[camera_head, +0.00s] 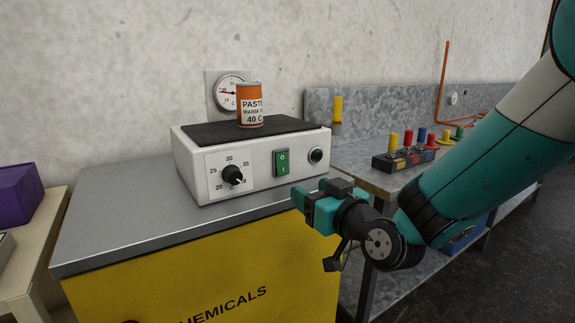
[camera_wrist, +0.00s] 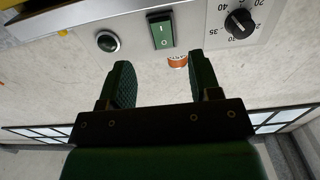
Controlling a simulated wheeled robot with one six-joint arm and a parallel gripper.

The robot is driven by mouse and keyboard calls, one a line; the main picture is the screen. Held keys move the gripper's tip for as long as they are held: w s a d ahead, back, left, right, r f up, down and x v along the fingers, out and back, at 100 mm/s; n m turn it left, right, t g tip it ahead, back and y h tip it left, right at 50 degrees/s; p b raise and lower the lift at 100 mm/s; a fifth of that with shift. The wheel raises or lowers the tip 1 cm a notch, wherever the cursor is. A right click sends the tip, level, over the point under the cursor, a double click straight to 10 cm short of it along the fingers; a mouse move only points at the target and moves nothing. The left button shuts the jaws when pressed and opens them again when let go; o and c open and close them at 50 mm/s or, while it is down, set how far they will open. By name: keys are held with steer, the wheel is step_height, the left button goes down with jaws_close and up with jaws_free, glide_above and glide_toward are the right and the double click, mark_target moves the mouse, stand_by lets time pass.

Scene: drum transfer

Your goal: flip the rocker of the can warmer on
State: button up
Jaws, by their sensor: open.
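The can warmer (camera_head: 190,152) is a white box with a dark top, standing on a grey bench top. Its green rocker (camera_head: 281,162) is on the front panel between a black dial (camera_head: 232,175) and a round dark green lamp (camera_head: 316,155). In the wrist view the rocker (camera_wrist: 161,31) shows its I and O marks, with I higher in that picture. Which side is pressed in is unclear. My gripper (camera_head: 312,197) is open and empty in front of the panel, apart from it, below and right of the rocker. Its two fingers (camera_wrist: 160,62) show in the wrist view.
An orange paste can (camera_head: 250,106) labelled 40 C stands on the warmer. A round gauge (camera_head: 226,92) is on the wall behind. A second bench at right holds a dark block with coloured pegs (camera_head: 405,157). A purple box (camera_head: 18,192) is at far left.

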mark_target(284, 174)
steer(key=p+x, duration=0.1)
steer(key=x, duration=0.8)
steer(key=shift+a+p, duration=0.1)
steer(key=shift+p, duration=0.25)
